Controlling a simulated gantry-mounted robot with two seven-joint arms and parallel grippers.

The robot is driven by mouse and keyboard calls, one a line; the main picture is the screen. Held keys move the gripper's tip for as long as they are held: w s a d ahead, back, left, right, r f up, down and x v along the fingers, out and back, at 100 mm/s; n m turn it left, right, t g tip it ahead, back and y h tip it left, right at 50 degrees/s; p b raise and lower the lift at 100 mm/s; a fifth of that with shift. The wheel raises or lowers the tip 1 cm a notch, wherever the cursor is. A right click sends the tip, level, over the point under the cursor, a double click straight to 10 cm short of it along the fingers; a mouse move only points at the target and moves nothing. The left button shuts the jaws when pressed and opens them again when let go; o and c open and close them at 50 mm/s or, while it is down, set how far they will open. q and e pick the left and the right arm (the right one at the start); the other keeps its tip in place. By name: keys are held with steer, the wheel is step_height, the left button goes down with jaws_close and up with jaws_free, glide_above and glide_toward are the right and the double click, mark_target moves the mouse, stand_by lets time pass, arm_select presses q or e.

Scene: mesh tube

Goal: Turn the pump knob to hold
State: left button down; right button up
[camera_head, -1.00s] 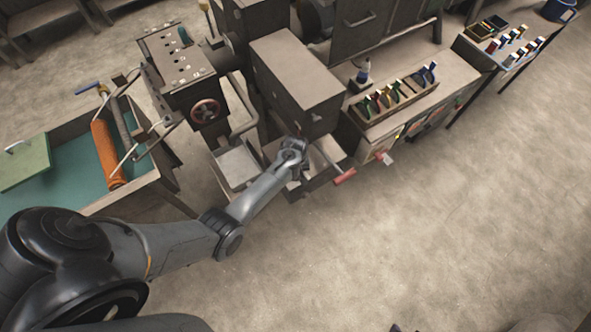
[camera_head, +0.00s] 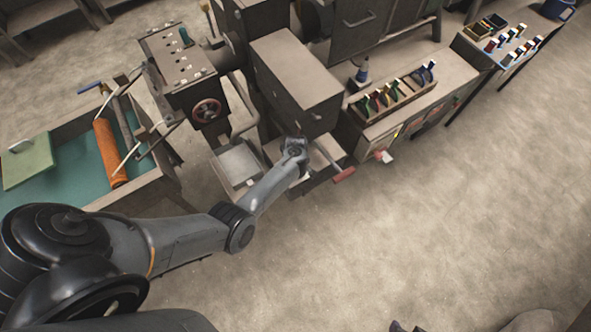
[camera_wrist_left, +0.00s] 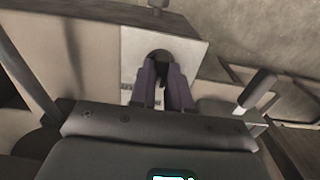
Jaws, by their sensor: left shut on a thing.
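My left gripper (camera_wrist_left: 162,88) is shut on a small dark knob (camera_wrist_left: 160,56) on the pale front face of a box in the left wrist view. Both fingers lie on either side of the knob and hide much of it. Printed marks (camera_wrist_left: 127,86) show on the face beside the fingers, too blurred to read. Which mark the knob points to cannot be told. In the head view my left wrist (camera_head: 295,150) is at the lower front of the grey machine (camera_head: 295,75), and the fingers and knob are hidden. My right gripper does not show clearly.
A red-handled lever (camera_head: 344,174) sticks out just right of my left wrist. A handwheel (camera_head: 207,110) is on the machine to the left. A tray of coloured tools (camera_head: 395,97) stands on the right bench. The floor in front is clear.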

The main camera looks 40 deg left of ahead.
arm_select(q)
steer(key=c, duration=1.1)
jaws_free()
steer(key=shift+r+p, duration=1.2)
steer(key=shift+r, duration=4.2)
steer(key=shift+s+f, duration=0.1)
